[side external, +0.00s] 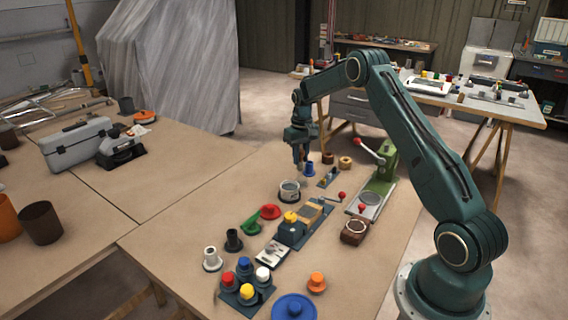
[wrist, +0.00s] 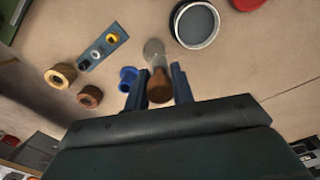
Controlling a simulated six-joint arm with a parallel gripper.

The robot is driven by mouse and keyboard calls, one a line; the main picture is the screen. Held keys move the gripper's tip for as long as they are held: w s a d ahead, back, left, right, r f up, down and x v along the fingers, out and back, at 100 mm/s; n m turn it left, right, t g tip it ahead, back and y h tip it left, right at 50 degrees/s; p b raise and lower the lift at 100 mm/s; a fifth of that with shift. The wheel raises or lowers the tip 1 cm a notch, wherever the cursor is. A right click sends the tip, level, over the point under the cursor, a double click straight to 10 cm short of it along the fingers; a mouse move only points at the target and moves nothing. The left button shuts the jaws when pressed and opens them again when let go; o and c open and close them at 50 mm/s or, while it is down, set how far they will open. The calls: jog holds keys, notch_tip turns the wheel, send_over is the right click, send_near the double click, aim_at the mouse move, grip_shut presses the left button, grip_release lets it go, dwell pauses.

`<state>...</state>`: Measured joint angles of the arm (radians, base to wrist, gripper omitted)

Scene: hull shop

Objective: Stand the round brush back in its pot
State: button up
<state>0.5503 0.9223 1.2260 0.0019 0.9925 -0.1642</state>
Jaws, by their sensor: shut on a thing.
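My gripper (side external: 302,158) points down above the far part of the bench. In the wrist view my gripper (wrist: 156,88) is shut on what looks like the round brush (wrist: 155,80), with a brown end towards the camera and a pale, blurred end pointing away. A round, pale-rimmed pot (wrist: 196,25) with a grey inside stands to the brush's upper right; in the side view this pot (side external: 289,194) is just nearer than my gripper. The brush is apart from it. A small blue flanged cup (wrist: 128,74) is close to the left finger.
Two brown rings (wrist: 61,75) (wrist: 89,96) and a strip with small fittings (wrist: 103,50) lie nearby. A green lever press (side external: 378,175) stands to the right. Red and green pieces (side external: 262,214), a blue block tool (side external: 291,230) and several coloured knobs (side external: 246,282) occupy the nearer bench.

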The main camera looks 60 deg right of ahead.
jog(key=shift+s+d, duration=0.1)
jog(key=shift+d, duration=0.55)
jog(key=shift+f, duration=0.15)
jog(key=shift+f, duration=2.7)
jog(key=shift+f, duration=0.6)
jog(key=o, duration=0.7)
jog(key=shift+r, duration=0.1)
jog(key=shift+r, duration=5.4)
